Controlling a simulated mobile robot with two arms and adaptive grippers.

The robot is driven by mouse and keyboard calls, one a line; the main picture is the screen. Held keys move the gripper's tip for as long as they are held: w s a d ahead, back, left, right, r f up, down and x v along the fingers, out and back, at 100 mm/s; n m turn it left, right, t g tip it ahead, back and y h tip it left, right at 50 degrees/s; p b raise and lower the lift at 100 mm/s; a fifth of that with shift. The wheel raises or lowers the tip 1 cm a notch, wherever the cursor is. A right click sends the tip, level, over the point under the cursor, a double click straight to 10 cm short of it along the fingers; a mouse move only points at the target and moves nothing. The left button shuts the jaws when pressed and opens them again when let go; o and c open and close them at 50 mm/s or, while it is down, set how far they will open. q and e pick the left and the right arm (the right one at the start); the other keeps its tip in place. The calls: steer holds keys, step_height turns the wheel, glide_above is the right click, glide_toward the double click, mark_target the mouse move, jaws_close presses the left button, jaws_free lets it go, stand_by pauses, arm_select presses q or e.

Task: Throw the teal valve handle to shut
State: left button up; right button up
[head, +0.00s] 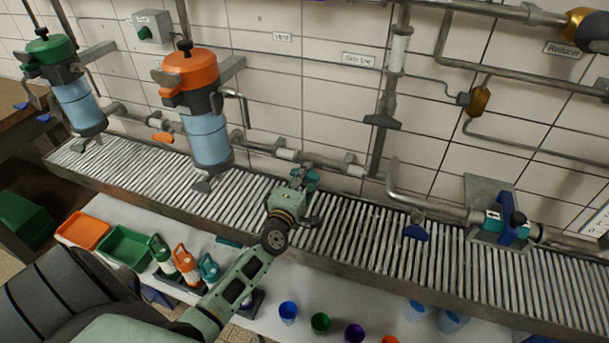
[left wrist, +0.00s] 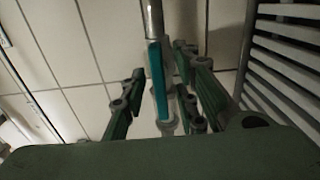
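The teal valve handle (head: 312,178) shows partly in the head view, on the pipe run above the slatted rack, mostly hidden by my left gripper. In the left wrist view the teal handle (left wrist: 158,82) is a narrow upright strip between the fingers, below a grey pipe. My left gripper (head: 300,180) is at the handle in the head view. In the left wrist view the left gripper (left wrist: 158,100) has its fingers apart on both sides of the handle, with a clear gap on the left. Contact on the right cannot be told. My right gripper is not in view.
Metal pipes (head: 330,163) run along the tiled wall, just behind the slatted rack (head: 365,235). An orange-topped filter (head: 207,140) stands left of my gripper. A blue-handled valve (head: 515,229) is at the right. Bottles, trays and cups stand on the table in front.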

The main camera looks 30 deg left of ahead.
arm_select(q)
jaws_close()
steer(key=shift+m, duration=0.3)
steer(key=shift+m+p, duration=0.7)
steer(key=shift+m, duration=0.5)
steer(key=m+p, duration=0.2)
steer(key=m, duration=0.3)
steer(key=m+p, duration=0.1)
steer(key=m, duration=0.4)
steer(key=shift+m+p, duration=0.35)
steer(key=shift+m, duration=0.05)
steer(key=shift+f+m+p, duration=0.1)
steer(key=shift+m+p, duration=0.25)
steer(key=shift+m, duration=1.85)
